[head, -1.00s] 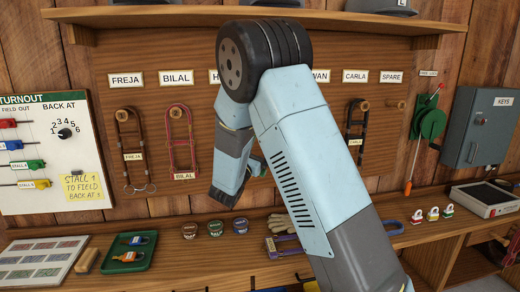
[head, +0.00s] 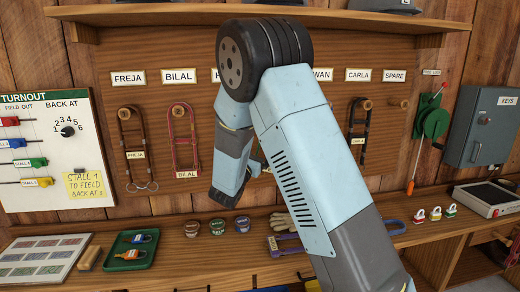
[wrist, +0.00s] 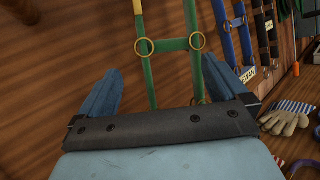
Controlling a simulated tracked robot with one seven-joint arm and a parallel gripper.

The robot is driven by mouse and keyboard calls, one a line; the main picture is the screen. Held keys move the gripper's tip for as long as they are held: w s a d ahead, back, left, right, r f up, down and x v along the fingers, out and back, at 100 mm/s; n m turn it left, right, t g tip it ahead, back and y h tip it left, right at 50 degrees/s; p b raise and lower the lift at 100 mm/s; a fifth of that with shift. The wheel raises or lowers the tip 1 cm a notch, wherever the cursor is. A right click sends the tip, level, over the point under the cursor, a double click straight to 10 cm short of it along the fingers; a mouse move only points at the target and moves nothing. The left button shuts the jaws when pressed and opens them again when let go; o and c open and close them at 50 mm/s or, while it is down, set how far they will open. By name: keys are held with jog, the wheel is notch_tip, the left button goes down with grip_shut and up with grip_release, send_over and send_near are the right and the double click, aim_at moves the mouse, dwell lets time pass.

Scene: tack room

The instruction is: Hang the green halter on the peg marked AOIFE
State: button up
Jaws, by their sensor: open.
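The green halter (wrist: 172,46) hangs in the wrist view, with brass rings and a yellowish strap end at the top. Its straps run down between the two blue fingers of my gripper (wrist: 162,64). The fingers are spread apart and not closed on it; I cannot tell how far beyond them it hangs. Its top and any peg holding it are out of frame. In the head view my arm covers the middle of the peg board (head: 330,110). No AOIFE sign is readable; the signs behind my arm are hidden.
A blue halter (wrist: 228,40) and a dark halter (wrist: 264,25) hang right of the green one. Gloves (wrist: 285,118) lie on the bench. Halters hang under FREJA (head: 133,150) and BILAL (head: 182,140). The SPARE peg (head: 398,103) is empty. A shelf (head: 180,15) overhangs the board.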

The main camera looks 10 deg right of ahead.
jog(key=v, duration=1.3)
jog(key=s+d+r+m+g+y, duration=0.1)
jog(key=s+d+r+m+g, duration=0.1)
jog(key=s+d+m+g, duration=0.75)
jog(key=s+d+r+m+g, duration=0.3)
jog(key=s+d+m+g, duration=0.25)
jog(key=d, duration=0.65)
jog(key=s+a+r+m+t+y, duration=0.1)
jog(key=s+a+r+m+y, duration=0.1)
jog(key=s+m+y, duration=0.3)
jog(key=s+a+r+m+t+y, duration=0.2)
jog(key=s+m+y, duration=0.4)
jog(key=s, duration=0.4)
jog(key=shift+s+a+r+t+y, duration=0.35)
jog(key=shift+a+y, duration=0.3)
jog(key=shift+y, duration=0.25)
dwell(2.2)
